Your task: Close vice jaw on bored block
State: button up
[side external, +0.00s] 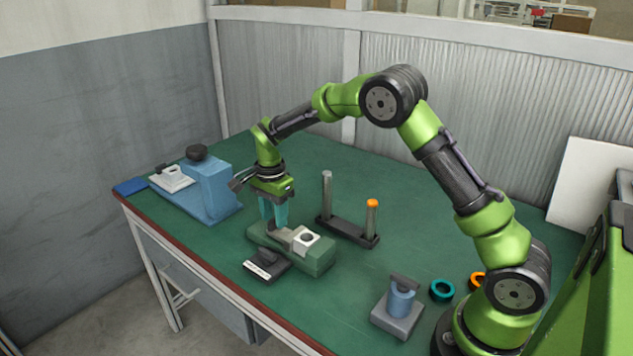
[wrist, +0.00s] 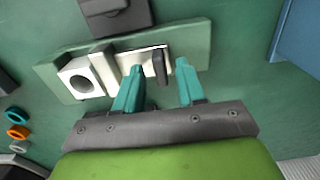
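The green vice (side external: 318,262) stands on the table, and its base also shows in the wrist view (wrist: 190,45). The white bored block (side external: 303,241) sits at one end, with its round hole facing up; the wrist view shows it at left (wrist: 72,88). The grey-beige vice jaw (wrist: 106,66) is right beside the block; I cannot tell if they touch. A dark upright handle (wrist: 159,67) stands on the jaw's slide. My gripper (side external: 272,212) is open over the vice's far end. In the wrist view its teal fingers (wrist: 160,72) appear either side of the handle; contact is not visible.
A dark block with a white label (side external: 266,265) lies in front of the vice. A two-post rack (side external: 347,231) stands behind, one post orange-topped. A blue fixture (side external: 208,190) is at left. A grey-blue stand (side external: 398,312) and rings (side external: 441,290) are at right.

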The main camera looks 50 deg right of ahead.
aim_at(274, 219)
notch_tip(274, 219, up, 16)
dwell(0.3)
jog(key=shift+r, duration=0.1)
jog(key=s+a+r+n+t+y, duration=0.1)
jog(key=s+a+n+t, duration=0.1)
jog(key=s+n, duration=0.5)
jog(key=s+a+r+n+t+y, duration=0.1)
jog(key=s+n+t, duration=0.4)
jog(key=s, duration=1.4)
jog(key=shift+s+a+n, duration=0.25)
jog(key=shift+a+n, duration=0.4)
jog(key=shift+n, duration=0.35)
jog(key=shift+o, duration=0.2)
jog(key=shift+r, duration=0.1)
